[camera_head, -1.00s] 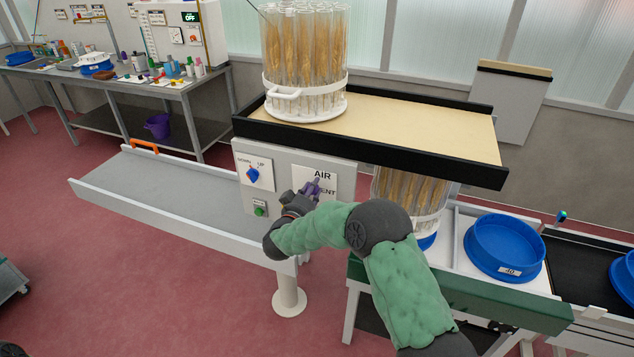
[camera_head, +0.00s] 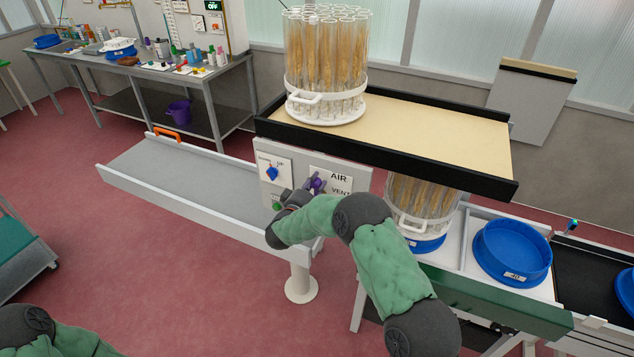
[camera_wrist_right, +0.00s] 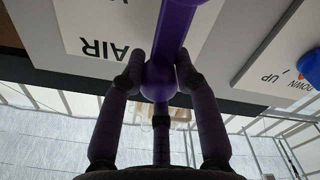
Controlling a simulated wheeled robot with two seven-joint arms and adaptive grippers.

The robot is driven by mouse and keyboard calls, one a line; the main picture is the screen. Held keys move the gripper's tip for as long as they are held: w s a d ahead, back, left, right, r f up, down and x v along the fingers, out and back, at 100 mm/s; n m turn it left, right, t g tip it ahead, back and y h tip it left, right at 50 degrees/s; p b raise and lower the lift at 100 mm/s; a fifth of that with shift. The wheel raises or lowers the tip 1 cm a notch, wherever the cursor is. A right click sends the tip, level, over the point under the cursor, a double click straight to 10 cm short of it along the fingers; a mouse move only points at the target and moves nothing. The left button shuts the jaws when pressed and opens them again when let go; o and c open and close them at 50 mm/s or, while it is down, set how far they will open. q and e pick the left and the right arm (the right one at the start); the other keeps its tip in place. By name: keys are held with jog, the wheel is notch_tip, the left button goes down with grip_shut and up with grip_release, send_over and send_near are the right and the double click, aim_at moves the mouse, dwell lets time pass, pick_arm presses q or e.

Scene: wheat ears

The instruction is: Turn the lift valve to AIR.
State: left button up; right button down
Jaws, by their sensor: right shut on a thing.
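The lift valve's purple handle (camera_head: 317,184) is on a white plate with AIR above VENT, on the grey panel under the raised deck. My right gripper (camera_head: 308,190) is at the handle, left of the lettering. In the right wrist view the fingers (camera_wrist_right: 160,82) are shut on the rounded end of the purple handle (camera_wrist_right: 174,35), one finger on each side. The AIR label (camera_wrist_right: 104,48) shows there upside down. The gripper partly hides the handle in the head view, so its exact pointing is hard to tell. My left gripper is not in view.
Left of the valve is a blue knob (camera_head: 271,173) with a green button (camera_head: 277,205) below it. A rack of wheat tubes (camera_head: 326,75) stands on the deck (camera_head: 440,125); another rack (camera_head: 424,200) is below. A blue bowl (camera_head: 512,250) sits right. A grey conveyor (camera_head: 190,170) extends left.

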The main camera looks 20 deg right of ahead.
jog(key=shift+f, duration=0.1)
dwell(0.3)
jog(key=c, duration=0.9)
grip_release()
jog(key=shift+c, duration=0.2)
jog(key=v, duration=1.2)
